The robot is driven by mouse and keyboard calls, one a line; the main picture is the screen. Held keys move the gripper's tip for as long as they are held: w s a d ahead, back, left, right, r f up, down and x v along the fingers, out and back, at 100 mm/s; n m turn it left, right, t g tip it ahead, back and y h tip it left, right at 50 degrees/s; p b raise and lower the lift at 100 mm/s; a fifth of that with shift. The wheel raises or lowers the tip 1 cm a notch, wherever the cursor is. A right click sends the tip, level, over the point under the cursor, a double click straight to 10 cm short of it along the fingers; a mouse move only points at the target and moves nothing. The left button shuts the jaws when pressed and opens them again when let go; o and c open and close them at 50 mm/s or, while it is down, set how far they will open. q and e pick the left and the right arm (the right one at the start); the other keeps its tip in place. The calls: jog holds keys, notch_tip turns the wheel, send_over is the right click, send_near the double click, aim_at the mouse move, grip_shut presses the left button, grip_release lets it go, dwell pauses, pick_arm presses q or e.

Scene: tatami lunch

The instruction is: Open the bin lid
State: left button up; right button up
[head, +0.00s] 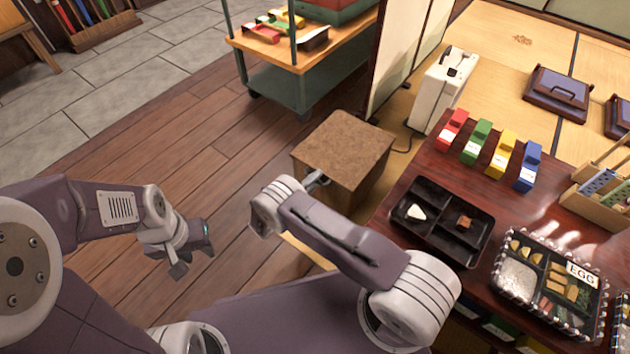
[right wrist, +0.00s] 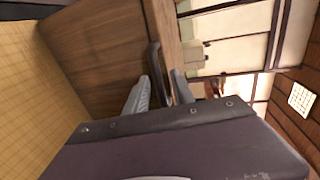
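The bin (head: 352,198) is a brown wooden box with a flat speckled brown lid (head: 345,148), which lies closed on top. My right gripper (head: 318,180) is at the bin's left front side, just below the lid edge. In the right wrist view the bin's wooden face (right wrist: 105,55) shows with a dark upright-looking handle (right wrist: 155,68). The right gripper's fingers (right wrist: 160,82) stand apart on either side of this handle, with a small gap visible at one finger. My left gripper (head: 193,255) is open and empty above the wooden floor, away from the bin.
A dark red table (head: 393,192) with a black tray (head: 470,250) and lunch boxes stands to the right. A white case (head: 440,92) is behind the bin. A green cart (head: 290,85) stands at the back. The wooden floor (head: 190,150) left of the bin is clear.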

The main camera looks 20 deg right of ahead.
grip_shut()
dwell(1.2)
